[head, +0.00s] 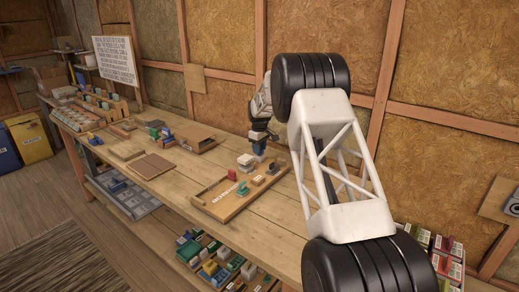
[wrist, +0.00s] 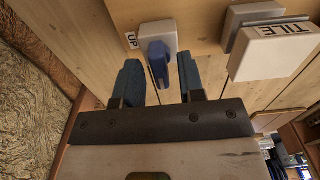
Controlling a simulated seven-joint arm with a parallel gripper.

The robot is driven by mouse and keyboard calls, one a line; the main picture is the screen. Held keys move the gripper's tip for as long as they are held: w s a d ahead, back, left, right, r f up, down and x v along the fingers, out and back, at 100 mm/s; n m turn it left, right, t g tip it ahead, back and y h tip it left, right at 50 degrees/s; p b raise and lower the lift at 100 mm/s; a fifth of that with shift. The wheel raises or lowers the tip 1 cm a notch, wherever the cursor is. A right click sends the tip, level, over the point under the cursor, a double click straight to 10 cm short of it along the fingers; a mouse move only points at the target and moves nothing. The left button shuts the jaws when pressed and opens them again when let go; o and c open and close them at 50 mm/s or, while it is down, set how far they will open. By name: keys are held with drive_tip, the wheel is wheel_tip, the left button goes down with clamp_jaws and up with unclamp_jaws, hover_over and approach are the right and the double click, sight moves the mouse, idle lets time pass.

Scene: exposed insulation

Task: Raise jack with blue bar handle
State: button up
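The blue bar handle (wrist: 158,62) sits on a small pale block (wrist: 157,32) beside an "UP" label (wrist: 132,41) in the wrist view. My gripper (wrist: 160,74) is open, with one dark blue finger on each side of the handle in the picture. Narrow gaps show on both sides, and I cannot tell how far the fingertips are above the board. In the head view my gripper (head: 259,146) points down over the workbench, just behind some pale blocks (head: 247,161). The handle cannot be made out clearly there.
A white block marked "TILE" (wrist: 275,50) stands close right of my gripper in the wrist view. A wooden board (head: 225,208) with small coloured parts lies on the workbench (head: 172,188). More boards lie left, and bins of coloured parts (head: 215,262) sit below.

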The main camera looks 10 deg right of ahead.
idle(0.3)
drive_tip(key=shift+r, duration=3.85)
drive_tip(key=shift+s+r, duration=0.1)
drive_tip(key=shift+s+r, duration=0.2)
drive_tip(key=shift+r, duration=0.05)
drive_tip(key=s+d+r+m, duration=0.15)
drive_tip(key=s+r, duration=0.45)
drive_tip(key=s, duration=0.6)
drive_tip(key=s+r+m+t, duration=0.1)
drive_tip(key=s+r+m, duration=0.1)
drive_tip(key=s+r, duration=0.65)
drive_tip(key=s+r+m, duration=0.1)
drive_tip(key=s+r, duration=0.2)
drive_tip(key=s, duration=1.1)
drive_tip(key=s+f+m, duration=0.2)
drive_tip(key=s+f, duration=0.2)
drive_tip(key=s, duration=1.6)
drive_tip(key=s+d+f+m+t, duration=0.1)
drive_tip(key=s+f+m, duration=0.2)
drive_tip(key=s, duration=1.7)
drive_tip(key=shift+f+t, duration=0.3)
drive_tip(key=shift+f, duration=0.2)
